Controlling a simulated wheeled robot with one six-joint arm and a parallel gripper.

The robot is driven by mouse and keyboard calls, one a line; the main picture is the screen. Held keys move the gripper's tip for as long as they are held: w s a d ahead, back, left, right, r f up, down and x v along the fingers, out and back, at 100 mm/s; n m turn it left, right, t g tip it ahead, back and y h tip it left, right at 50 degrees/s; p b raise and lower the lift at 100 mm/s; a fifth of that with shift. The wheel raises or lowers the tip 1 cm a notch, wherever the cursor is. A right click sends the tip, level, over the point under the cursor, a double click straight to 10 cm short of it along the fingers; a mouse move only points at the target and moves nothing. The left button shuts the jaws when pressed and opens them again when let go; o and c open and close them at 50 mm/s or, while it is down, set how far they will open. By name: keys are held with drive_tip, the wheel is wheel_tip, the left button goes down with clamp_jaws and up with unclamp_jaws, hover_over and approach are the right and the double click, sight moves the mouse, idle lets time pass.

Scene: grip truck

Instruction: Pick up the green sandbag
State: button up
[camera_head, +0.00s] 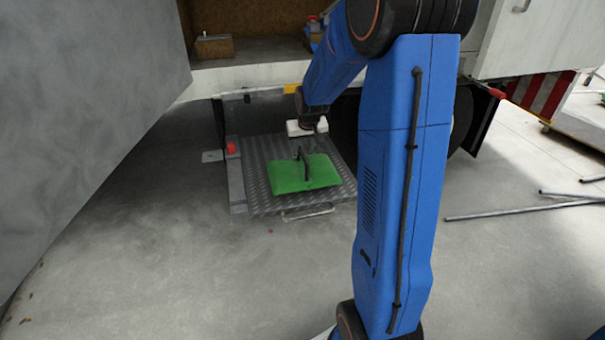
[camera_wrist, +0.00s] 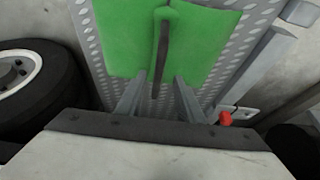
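The green sandbag (camera_head: 285,178) lies flat on a grey tread-plate step (camera_head: 262,208) under the truck body. A dark handle (camera_head: 306,166) stands up from its middle. In the wrist view, the sandbag (camera_wrist: 205,45) fills the upper middle, and the two fingers of my gripper (camera_wrist: 160,78) are apart. The lower end of the handle (camera_wrist: 162,55) shows between them in the picture. I cannot tell whether they touch it or how deep it sits.
A red part (camera_head: 231,148) sits at the step's left edge. A truck tyre (camera_wrist: 35,75) is close to my gripper in the wrist view. A large grey panel (camera_head: 85,100) fills the left. Grey rods (camera_head: 520,210) lie on the floor at right. The floor in front is clear.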

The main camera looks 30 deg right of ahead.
sight(303, 154)
drive_tip(key=shift+x, duration=2.45)
drive_tip(key=shift+w+d+f, duration=0.15)
drive_tip(key=shift+d, duration=0.05)
clamp_jaws()
